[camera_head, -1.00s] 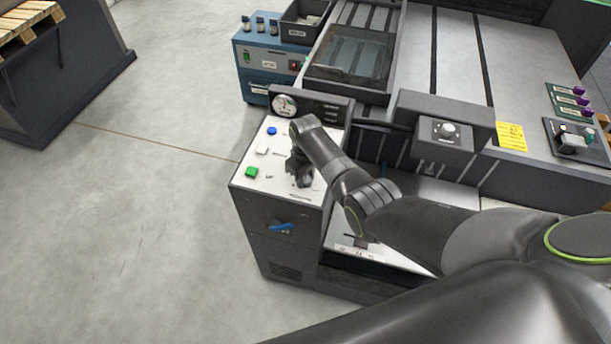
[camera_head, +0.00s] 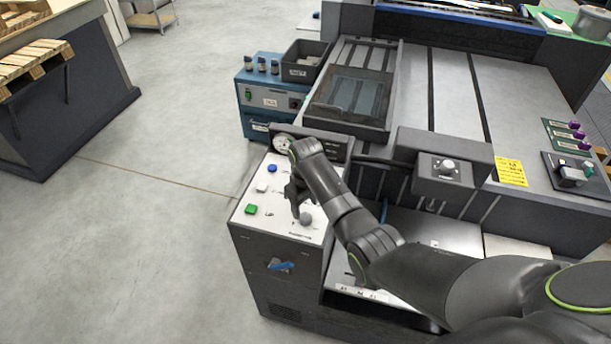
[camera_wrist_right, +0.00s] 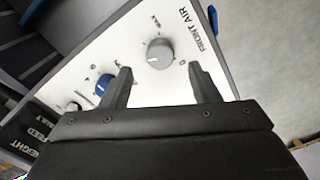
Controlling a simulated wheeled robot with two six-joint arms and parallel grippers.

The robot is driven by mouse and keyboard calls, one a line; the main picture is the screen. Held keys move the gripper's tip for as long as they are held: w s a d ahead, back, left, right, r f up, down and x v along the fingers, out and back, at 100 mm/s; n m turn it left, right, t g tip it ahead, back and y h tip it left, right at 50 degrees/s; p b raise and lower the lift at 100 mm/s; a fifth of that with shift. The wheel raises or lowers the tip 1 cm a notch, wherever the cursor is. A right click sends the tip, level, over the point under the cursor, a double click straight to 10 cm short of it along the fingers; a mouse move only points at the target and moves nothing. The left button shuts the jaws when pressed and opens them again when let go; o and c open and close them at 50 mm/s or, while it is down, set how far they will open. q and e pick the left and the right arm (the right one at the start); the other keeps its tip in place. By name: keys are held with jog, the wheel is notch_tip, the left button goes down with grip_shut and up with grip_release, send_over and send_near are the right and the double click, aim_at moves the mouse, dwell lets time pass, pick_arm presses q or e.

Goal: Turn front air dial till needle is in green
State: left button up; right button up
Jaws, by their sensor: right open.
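The front air dial is a round grey knob on the white panel, labelled FRONT AIR in the right wrist view (camera_wrist_right: 159,53); it also shows in the head view (camera_head: 306,219). My right gripper (camera_head: 294,208) is open and empty over the panel, just beside the dial in the head view. In the wrist view its two fingers (camera_wrist_right: 160,75) spread on either side below the dial, apart from it. The round gauge (camera_head: 282,144) stands at the panel's back edge, partly covered by my wrist; its needle is too small to read. My left gripper is out of view.
The panel (camera_head: 240,218) also bears a blue button (camera_head: 272,168), a white button (camera_head: 262,187) and a green button (camera_head: 251,210). A blue knob (camera_wrist_right: 104,84) sits near one finger in the wrist view. A blue handle (camera_head: 281,266) is on the cabinet front. Open floor lies left.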

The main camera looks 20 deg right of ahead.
aim_at(305, 216)
notch_tip(305, 216, up, 13)
jog(key=shift+f, duration=0.15)
dwell(0.4)
jog(key=shift+f, duration=0.1)
dwell(1.8)
